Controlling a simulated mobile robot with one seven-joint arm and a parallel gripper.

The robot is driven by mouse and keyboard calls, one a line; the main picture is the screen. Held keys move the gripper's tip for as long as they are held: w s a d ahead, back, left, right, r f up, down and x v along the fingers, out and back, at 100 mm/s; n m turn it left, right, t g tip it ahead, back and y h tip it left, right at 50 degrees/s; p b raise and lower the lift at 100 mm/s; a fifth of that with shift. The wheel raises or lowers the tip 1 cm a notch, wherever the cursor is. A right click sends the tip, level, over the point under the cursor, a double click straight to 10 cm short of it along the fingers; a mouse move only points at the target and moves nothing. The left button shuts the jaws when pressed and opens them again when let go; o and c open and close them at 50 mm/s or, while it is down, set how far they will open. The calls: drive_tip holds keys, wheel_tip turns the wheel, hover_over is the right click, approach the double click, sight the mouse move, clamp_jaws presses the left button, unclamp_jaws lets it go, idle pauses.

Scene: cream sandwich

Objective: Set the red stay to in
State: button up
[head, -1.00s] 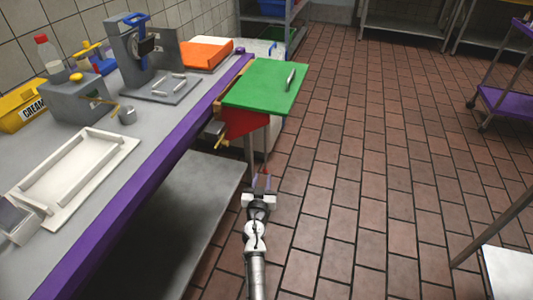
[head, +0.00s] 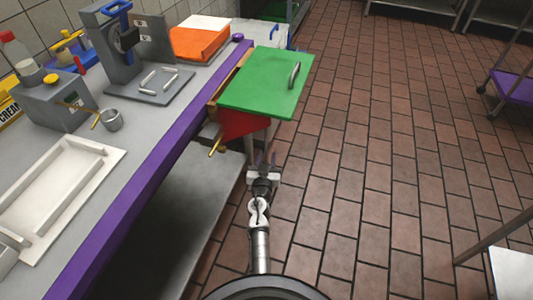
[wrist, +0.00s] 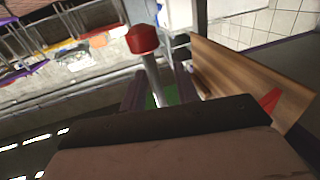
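A red triangular piece (head: 240,124) hangs under the green flap (head: 262,82) at the counter's end; it shows at the right edge in the wrist view (wrist: 271,101). A pale rod (wrist: 156,84) with a red knob (wrist: 142,39) shows in the wrist view, lined up between my fingers. I cannot tell which red part is the stay. My gripper (head: 265,162) is below the flap, beside its front edge, with fingers pointing forward. The fingers (wrist: 159,92) are apart on either side of the rod, without visible contact. The flap hides part of the underside.
The counter with its purple edge (head: 147,185) runs along the left, with a lower shelf (head: 185,215) beneath. A brass handle (head: 215,147) sticks out beside the red piece. The tiled floor (head: 380,190) to the right is clear. A metal table corner (head: 512,270) stands at lower right.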

clamp_jaws()
idle(0.5)
